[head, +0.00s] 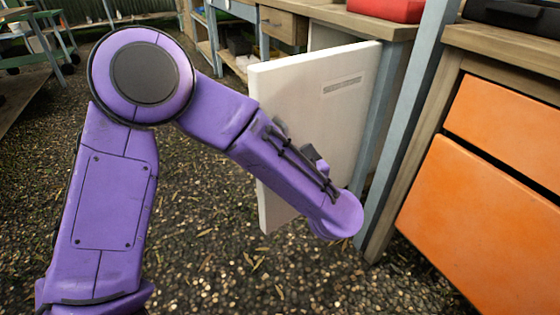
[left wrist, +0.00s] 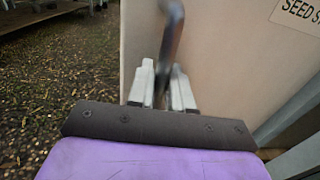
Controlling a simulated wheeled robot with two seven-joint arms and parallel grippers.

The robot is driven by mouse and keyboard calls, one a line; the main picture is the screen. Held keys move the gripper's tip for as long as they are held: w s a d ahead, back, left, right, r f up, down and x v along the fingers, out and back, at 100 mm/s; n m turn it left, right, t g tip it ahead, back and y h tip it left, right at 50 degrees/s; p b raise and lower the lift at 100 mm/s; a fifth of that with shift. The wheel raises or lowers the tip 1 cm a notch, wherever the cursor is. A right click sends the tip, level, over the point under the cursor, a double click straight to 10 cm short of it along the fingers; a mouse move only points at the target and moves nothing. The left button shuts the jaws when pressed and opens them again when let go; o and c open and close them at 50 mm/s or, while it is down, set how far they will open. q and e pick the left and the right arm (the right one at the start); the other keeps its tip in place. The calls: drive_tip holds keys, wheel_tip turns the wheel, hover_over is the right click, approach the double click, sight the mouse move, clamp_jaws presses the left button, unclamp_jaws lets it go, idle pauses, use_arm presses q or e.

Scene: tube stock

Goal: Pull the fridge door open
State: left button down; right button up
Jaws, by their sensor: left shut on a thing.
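The fridge door (head: 310,110) is a pale cream panel with a grey label strip. It stands out at an angle from under the wooden bench, its left edge free and its right side near a blue-grey post. In the left wrist view the door (left wrist: 230,75) fills the right side, with part of a label reading "SEED S". A dark bar handle (left wrist: 173,35) rises from between the pale fingers of my left gripper (left wrist: 162,86), which is shut on it. In the head view my purple arm hides the handle and the fingers. My right gripper is not in view.
Orange drawers (head: 490,190) under a wooden bench stand at the right, beside the blue-grey post (head: 408,120). A red box (head: 385,9) lies on the bench above. The gravel floor (head: 215,235) left of the door is clear. Green shelving (head: 45,45) stands far left.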

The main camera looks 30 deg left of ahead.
use_arm(q)
drive_tip(key=c, duration=1.2)
unclamp_jaws()
drive_tip(key=p+v, duration=0.2)
drive_tip(key=v, duration=0.8)
drive_tip(key=shift+s+d, duration=0.2)
drive_tip(key=shift+d, duration=0.05)
